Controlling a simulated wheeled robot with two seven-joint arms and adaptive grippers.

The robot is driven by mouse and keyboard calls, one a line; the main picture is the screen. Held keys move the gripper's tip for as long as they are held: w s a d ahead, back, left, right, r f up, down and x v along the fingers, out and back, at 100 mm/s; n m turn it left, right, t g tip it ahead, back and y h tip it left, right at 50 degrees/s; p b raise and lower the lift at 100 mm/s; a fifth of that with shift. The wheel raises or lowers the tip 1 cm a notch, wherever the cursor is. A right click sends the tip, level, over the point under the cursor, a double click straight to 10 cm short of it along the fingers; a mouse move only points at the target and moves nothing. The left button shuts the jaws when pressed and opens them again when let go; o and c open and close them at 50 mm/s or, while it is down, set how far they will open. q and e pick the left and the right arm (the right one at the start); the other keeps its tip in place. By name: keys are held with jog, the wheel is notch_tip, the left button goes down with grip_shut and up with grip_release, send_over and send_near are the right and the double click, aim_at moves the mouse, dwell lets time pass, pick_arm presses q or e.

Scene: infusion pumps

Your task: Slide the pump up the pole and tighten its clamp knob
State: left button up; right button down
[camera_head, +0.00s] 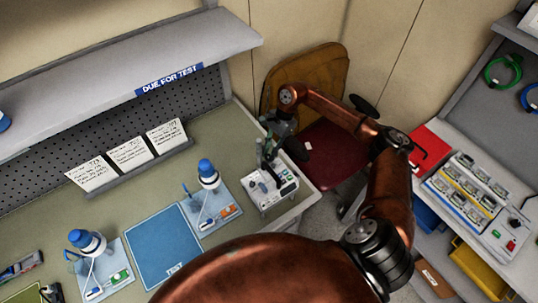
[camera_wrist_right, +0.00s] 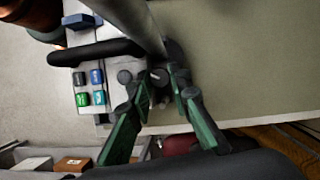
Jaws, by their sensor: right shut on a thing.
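The pump (camera_head: 278,192), a white box with coloured buttons, is at the right end of the workbench. The right wrist view shows part of its white body with blue and green buttons (camera_wrist_right: 90,88). A grey pole (camera_wrist_right: 138,25) runs past it in that view. My right gripper (camera_head: 266,150) is at the pump's rear upper side. In the wrist view its green and black fingers (camera_wrist_right: 156,84) are shut around a small dark knob (camera_wrist_right: 157,75) beside the pole. The fingers hide part of the knob and clamp. My left gripper is not in view.
Two blue-capped devices (camera_head: 208,173) (camera_head: 86,241) stand on mats left of the pump, around a blue TEST mat (camera_head: 163,248). A shelf marked DUE FOR TEST (camera_head: 168,80) overhangs the bench. A dark red chair (camera_head: 325,165) stands behind; a side table (camera_head: 500,250) is right.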

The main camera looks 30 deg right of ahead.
jog(key=m+b, duration=0.1)
jog(key=m, duration=0.1)
jog(key=m+t+b, duration=0.2)
jog(key=m, duration=0.1)
jog(key=shift+s+f+m, duration=0.2)
jog(key=shift+s+m, duration=0.05)
jog(key=shift+m, duration=0.05)
jog(key=m+t+b, duration=0.1)
jog(key=m, duration=0.1)
jog(key=m+h+b, duration=0.1)
jog(key=m, duration=0.2)
jog(key=shift+r+t, duration=0.15)
jog(key=shift+t, duration=0.25)
jog(key=shift+s, duration=0.1)
jog(key=c, duration=1.8)
grip_release()
jog(key=shift+o, duration=0.2)
jog(key=shift+r, duration=0.1)
jog(key=v, duration=0.7)
jog(key=shift+s+r, duration=0.2)
jog(key=shift+r, duration=0.15)
jog(key=shift+d, duration=0.1)
